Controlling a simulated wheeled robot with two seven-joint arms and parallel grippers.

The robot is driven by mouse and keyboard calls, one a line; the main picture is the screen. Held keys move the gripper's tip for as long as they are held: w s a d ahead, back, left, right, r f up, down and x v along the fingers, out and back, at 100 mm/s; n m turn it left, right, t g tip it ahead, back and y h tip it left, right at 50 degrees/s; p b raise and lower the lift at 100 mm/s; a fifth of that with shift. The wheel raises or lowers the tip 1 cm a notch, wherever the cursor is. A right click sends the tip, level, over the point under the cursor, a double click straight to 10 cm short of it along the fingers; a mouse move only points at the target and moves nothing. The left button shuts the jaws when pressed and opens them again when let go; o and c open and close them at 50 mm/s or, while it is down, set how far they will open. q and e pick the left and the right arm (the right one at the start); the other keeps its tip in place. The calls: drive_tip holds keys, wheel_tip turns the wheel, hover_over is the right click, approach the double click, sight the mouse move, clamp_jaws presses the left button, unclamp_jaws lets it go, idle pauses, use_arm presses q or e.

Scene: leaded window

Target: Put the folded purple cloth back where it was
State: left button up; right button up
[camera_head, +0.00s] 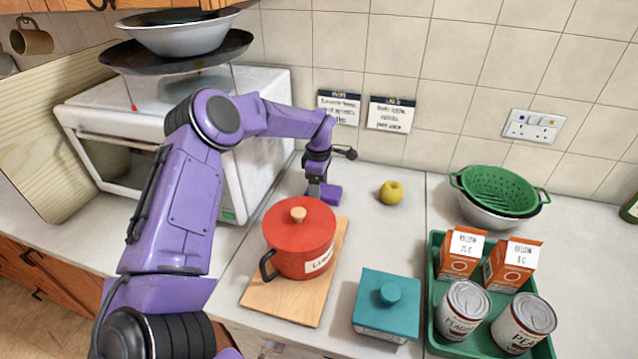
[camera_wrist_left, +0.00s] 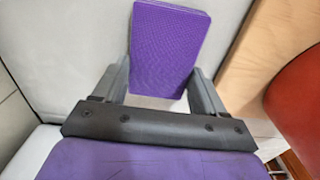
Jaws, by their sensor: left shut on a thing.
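The folded purple cloth (camera_head: 329,194) is at the back of the counter, between the white microwave and the red pot. It shows as a flat purple block (camera_wrist_left: 168,45) in the left wrist view. My left gripper (camera_head: 319,185) points down at it and is shut on it, a finger on either side. The counter surface shows right below and around the cloth; I cannot tell whether the cloth touches it. My right gripper is not in view.
A red lidded pot (camera_head: 300,240) stands on a wooden board (camera_head: 325,300) just in front of the cloth. The white microwave (camera_head: 255,165) is to the left. A yellow apple (camera_head: 391,192), a teal box (camera_head: 388,305) and a green tray (camera_head: 434,290) are to the right. Counter around the apple is clear.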

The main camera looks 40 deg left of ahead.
use_arm(q)
drive_tip(key=shift+f, duration=0.1)
drive_tip(key=o, duration=1)
drive_tip(key=shift+r, duration=0.25)
wheel_tip(320, 180, up, 12)
drive_tip(key=b, duration=0.2)
drive_tip(key=shift+f+b, duration=0.1)
drive_tip(key=shift+b, duration=0.3)
drive_tip(key=shift+d, duration=0.1)
